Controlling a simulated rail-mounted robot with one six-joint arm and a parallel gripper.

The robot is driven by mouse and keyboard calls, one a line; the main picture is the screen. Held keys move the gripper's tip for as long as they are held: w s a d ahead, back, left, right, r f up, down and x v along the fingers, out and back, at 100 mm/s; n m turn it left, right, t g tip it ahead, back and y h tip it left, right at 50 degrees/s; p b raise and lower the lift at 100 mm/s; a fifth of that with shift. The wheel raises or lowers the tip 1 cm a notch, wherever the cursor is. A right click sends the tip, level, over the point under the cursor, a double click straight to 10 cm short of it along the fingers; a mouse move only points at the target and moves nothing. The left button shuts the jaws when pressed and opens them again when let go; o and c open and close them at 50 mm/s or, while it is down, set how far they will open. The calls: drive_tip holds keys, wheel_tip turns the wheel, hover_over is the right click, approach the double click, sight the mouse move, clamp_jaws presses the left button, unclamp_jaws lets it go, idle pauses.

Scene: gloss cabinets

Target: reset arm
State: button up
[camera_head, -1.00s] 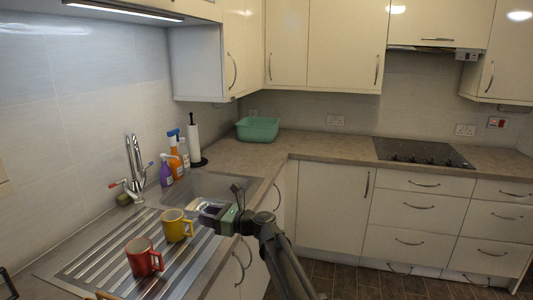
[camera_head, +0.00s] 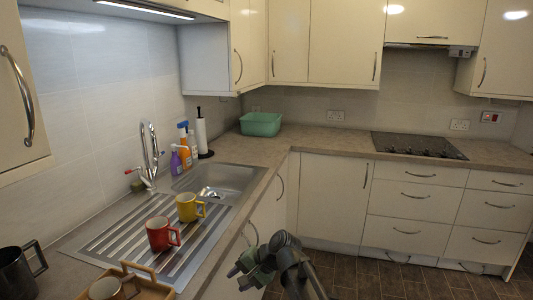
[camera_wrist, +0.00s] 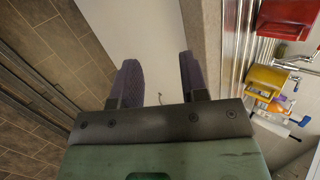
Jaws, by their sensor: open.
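My gripper (camera_head: 238,277) is low in front of the counter edge in the head view, beside the cabinet doors under the sink. In the wrist view my gripper (camera_wrist: 158,68) has its two dark purple fingers spread apart with nothing between them. A white cabinet front and the counter edge show beyond the fingers. My arm is folded down to the right of the sink, over the floor.
A red mug (camera_head: 160,234) and yellow mug (camera_head: 188,207) stand on the drainboard (camera_head: 126,250) beside the sink (camera_head: 232,178). A tray (camera_head: 160,289) with a cup (camera_head: 105,288) is at the front. A green basin (camera_head: 261,124) stands behind. The floor (camera_head: 400,278) at right is clear.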

drive_tip(key=s+d+f+n+h+b, duration=0.2)
drive_tip(key=s+d+f+h+b, duration=0.4)
drive_tip(key=d, duration=0.6)
drive_tip(key=s+d+f+n+h+b, duration=0.1)
drive_tip(key=s+d+f+n+h, duration=0.15)
drive_tip(key=s+d+f, duration=0.7)
wheel_tip(320, 180, up, 15)
drive_tip(key=w+d+p, duration=0.2)
drive_tip(key=d+p, duration=0.1)
drive_tip(key=p, duration=0.9)
drive_tip(key=shift+r+g+p, duration=0.2)
drive_tip(key=shift+g+p, duration=0.2)
drive_tip(key=shift+w+m+h, duration=0.1)
drive_tip(key=shift+m+h, duration=0.15)
